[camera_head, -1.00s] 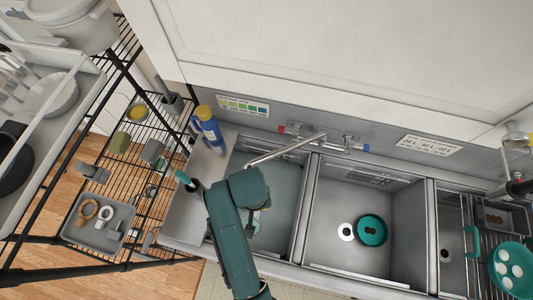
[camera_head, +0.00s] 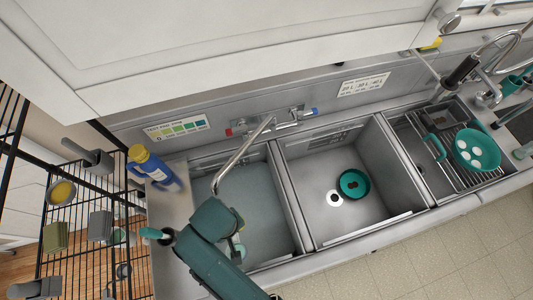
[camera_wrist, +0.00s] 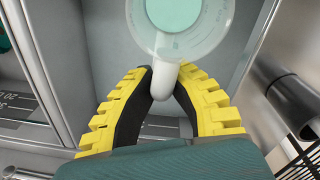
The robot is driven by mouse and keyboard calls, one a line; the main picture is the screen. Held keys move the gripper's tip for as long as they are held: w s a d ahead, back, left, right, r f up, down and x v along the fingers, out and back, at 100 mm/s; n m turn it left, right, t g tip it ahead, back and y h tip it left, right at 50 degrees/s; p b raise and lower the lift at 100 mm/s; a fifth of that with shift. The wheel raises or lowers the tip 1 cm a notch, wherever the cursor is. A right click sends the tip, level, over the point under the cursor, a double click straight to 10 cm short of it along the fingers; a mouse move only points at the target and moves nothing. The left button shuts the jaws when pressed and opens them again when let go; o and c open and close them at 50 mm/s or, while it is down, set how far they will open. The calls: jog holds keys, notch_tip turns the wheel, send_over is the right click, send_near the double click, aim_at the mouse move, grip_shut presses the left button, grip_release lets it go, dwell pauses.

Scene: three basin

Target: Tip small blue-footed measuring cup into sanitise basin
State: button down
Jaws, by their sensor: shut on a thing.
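My gripper (camera_wrist: 163,88), with yellow ridged fingers, is shut on the pale handle of the small measuring cup (camera_wrist: 212,35). The cup is clear with a blue-green round area at its middle; I cannot tell whether that is its foot or contents. In the head view the cup (camera_head: 238,247) shows only partly beside my arm, over the left basin (camera_head: 262,190).
A faucet (camera_head: 240,158) reaches over the left basin. The middle basin (camera_head: 320,170) holds a teal round item (camera_head: 343,184) near its drain. The right basin has a rack and teal pan (camera_head: 462,159). A blue bottle (camera_head: 150,167) and teal-handled item (camera_head: 152,233) stand on the left ledge.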

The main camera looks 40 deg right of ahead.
jog(key=s+d+f+m, duration=0.1)
jog(key=s+d+m, duration=0.4)
jog(key=d, duration=0.9)
jog(key=s+d+m, duration=0.5)
jog(key=d, duration=0.9)
jog(key=s+d+f+m, duration=0.1)
jog(key=s+d+m, duration=0.4)
jog(key=d, duration=0.9)
jog(key=shift+s+d+f, duration=0.2)
jog(key=shift+s+f, duration=0.15)
jog(key=shift+s, duration=0.15)
